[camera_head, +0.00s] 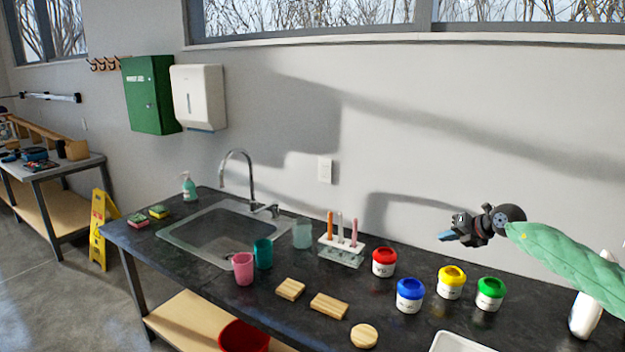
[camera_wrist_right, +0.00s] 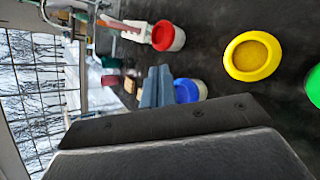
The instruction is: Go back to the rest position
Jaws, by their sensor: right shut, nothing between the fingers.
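My right gripper (camera_head: 446,236) is at the right of the head view, on an arm with a green sleeve. It is raised above the black counter (camera_head: 300,287), over the paint pots, with its blue fingers pointing left. The fingers are shut with nothing between them; they also show in the right wrist view (camera_wrist_right: 157,86). My left gripper is in neither view.
Red (camera_head: 383,262), blue (camera_head: 410,295), yellow (camera_head: 451,282) and green (camera_head: 489,294) pots stand below the gripper. A white bottle (camera_head: 586,312) stands at the right.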

